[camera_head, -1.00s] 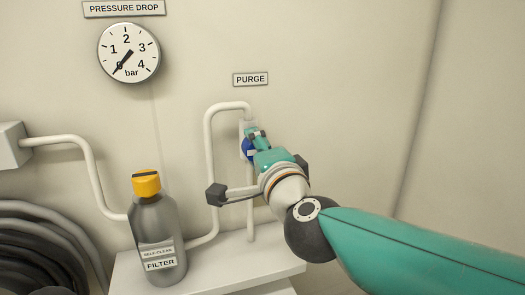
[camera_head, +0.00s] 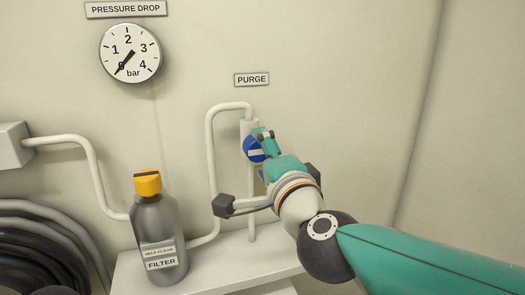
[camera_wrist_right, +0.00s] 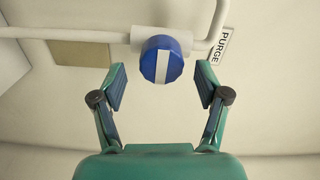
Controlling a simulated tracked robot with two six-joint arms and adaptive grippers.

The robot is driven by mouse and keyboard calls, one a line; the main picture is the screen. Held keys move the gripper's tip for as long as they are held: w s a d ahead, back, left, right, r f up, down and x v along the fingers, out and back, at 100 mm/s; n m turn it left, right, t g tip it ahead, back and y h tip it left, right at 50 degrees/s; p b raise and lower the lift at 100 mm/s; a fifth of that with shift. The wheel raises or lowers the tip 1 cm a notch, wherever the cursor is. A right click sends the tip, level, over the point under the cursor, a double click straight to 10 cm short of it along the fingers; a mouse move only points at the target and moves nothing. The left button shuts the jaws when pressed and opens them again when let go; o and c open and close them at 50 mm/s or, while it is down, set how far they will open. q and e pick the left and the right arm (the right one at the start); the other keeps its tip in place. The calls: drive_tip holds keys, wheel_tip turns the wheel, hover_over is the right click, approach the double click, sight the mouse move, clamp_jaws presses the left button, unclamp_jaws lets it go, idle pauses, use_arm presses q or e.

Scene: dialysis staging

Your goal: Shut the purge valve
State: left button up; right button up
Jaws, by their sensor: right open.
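The purge valve has a round blue knob (camera_head: 252,151) with a white bar, set on a white pipe below the PURGE sign (camera_head: 251,79). In the head view the bar looks roughly level, and part of the knob is hidden by my right gripper (camera_head: 264,146). In the right wrist view the knob (camera_wrist_right: 162,62) is ahead of the open fingers, near the middle of the gap, and neither finger touches it. My right gripper (camera_wrist_right: 161,92) is open and empty. My left gripper is not in view.
A grey filter bottle (camera_head: 157,230) with a yellow cap stands on a white ledge (camera_head: 215,270) at left. A pressure gauge (camera_head: 130,53) reading near 0 hangs on the wall. Coiled grey hoses (camera_head: 40,235) lie at far left. The wall to the right is clear.

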drive_tip(key=v, duration=0.9)
drive_tip(key=shift+s+d, duration=0.1)
